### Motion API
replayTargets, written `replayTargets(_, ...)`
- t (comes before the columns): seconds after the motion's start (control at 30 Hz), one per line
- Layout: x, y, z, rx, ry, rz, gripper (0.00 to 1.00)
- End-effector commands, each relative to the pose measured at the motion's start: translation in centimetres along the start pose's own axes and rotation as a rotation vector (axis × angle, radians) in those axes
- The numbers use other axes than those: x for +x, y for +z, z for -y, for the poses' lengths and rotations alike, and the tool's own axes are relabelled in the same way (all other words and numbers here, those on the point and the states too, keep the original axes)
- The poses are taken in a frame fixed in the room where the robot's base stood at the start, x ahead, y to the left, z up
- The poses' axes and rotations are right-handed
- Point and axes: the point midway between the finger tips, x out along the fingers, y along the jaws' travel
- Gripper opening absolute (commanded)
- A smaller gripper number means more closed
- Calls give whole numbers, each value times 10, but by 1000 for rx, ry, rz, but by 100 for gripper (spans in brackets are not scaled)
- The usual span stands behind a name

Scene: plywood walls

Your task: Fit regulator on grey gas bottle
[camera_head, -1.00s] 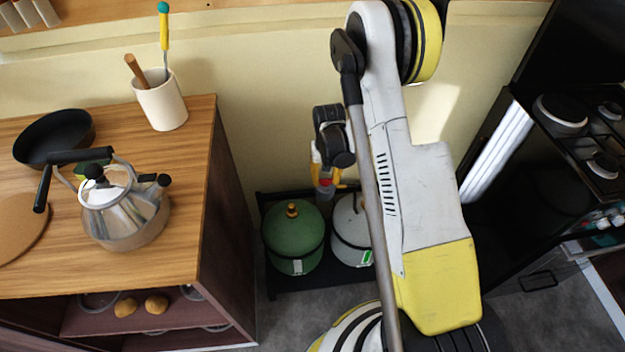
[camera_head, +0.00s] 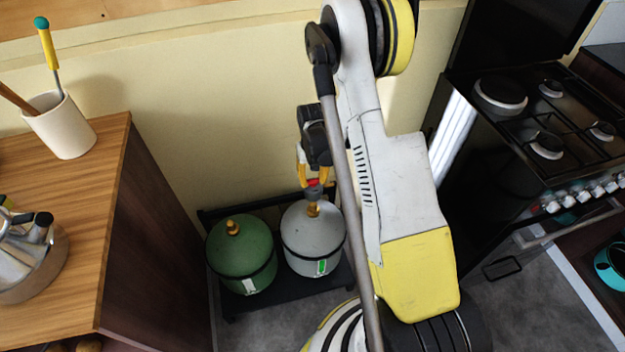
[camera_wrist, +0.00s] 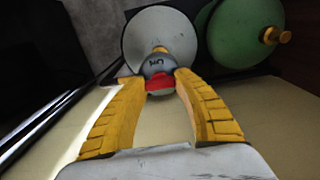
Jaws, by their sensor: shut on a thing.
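The grey gas bottle (camera_head: 313,240) stands on a low black rack, right of a green gas bottle (camera_head: 241,254). It also shows in the wrist view (camera_wrist: 160,38), with its brass valve just beyond the regulator. My gripper (camera_head: 315,182) is above the grey bottle. In the wrist view its yellow fingers (camera_wrist: 160,90) are shut on the regulator (camera_wrist: 160,66), a small grey round part with a red section. The regulator is at or just above the brass valve (camera_head: 313,209). I cannot tell whether they touch.
The black rack (camera_head: 282,293) stands against the yellow wall between a wooden counter (camera_head: 95,215) on the left and a black stove (camera_head: 530,130) on the right. A kettle (camera_head: 30,250) and a white utensil pot (camera_head: 62,125) are on the counter. Grey floor is open in front.

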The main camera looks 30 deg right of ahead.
Motion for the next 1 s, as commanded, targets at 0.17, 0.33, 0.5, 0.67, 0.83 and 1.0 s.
replayTargets(0.17,5,0,0,0,0,0,0)
replayTargets(0.33,20,0,0,0,0,0,0)
replayTargets(0.5,32,0,0,0,0,0,0)
replayTargets(0.67,39,0,0,0,0,0,0)
replayTargets(0.83,40,0,0,0,0,0,0)
replayTargets(1.0,40,0,0,0,0,0,0)
